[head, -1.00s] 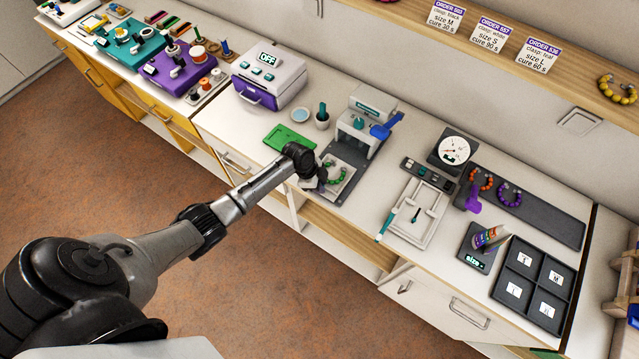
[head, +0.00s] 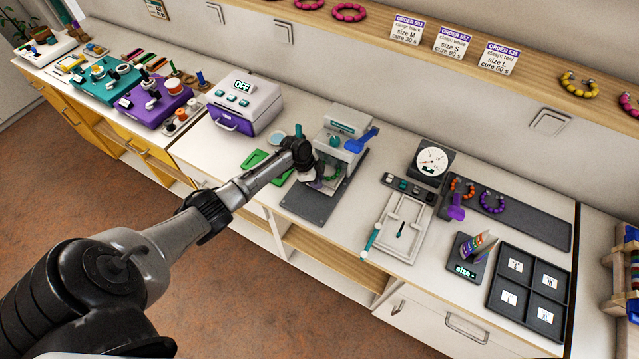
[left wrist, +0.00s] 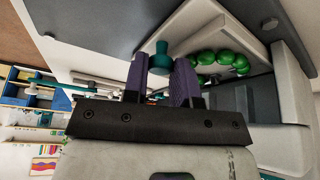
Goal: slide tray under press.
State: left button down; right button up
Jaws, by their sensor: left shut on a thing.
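The press (head: 345,128) is a pale machine with a blue lever, standing on a dark base plate (head: 312,203). A pale tray (left wrist: 197,22) carries a ring of green beads (left wrist: 222,63); in the head view the beads (head: 334,172) show at the press's foot, partly hidden by my gripper. My left gripper (head: 310,178) is at the tray's near side. In the left wrist view its purple fingers (left wrist: 160,78) are shut on the tray's teal knob (left wrist: 160,54). How far the tray reaches under the press head is partly hidden. My right gripper is not in view.
A green mat (head: 258,160) and a white machine reading OFF (head: 243,103) lie left of the press. A white frame jig (head: 402,228), a dial gauge (head: 432,160) and a dark sorting tray (head: 531,335) stand to the right. The base plate's front is bare.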

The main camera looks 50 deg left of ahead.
pick_arm(q)
jog(key=c, duration=1.3)
grip_release()
jog(key=shift+a+f, duration=0.1)
jog(key=shift+f, duration=0.05)
jog(key=o, duration=0.4)
jog(key=shift+w, duration=0.2)
jog(key=shift+s+a+r, duration=0.1)
jog(key=shift+r, duration=0.5)
jog(key=p+v, duration=0.1)
jog(key=v, duration=1.1)
jog(key=shift+s+a+r, duration=0.15)
jog(key=shift+s+r, duration=0.1)
jog(key=shift+r, duration=0.1)
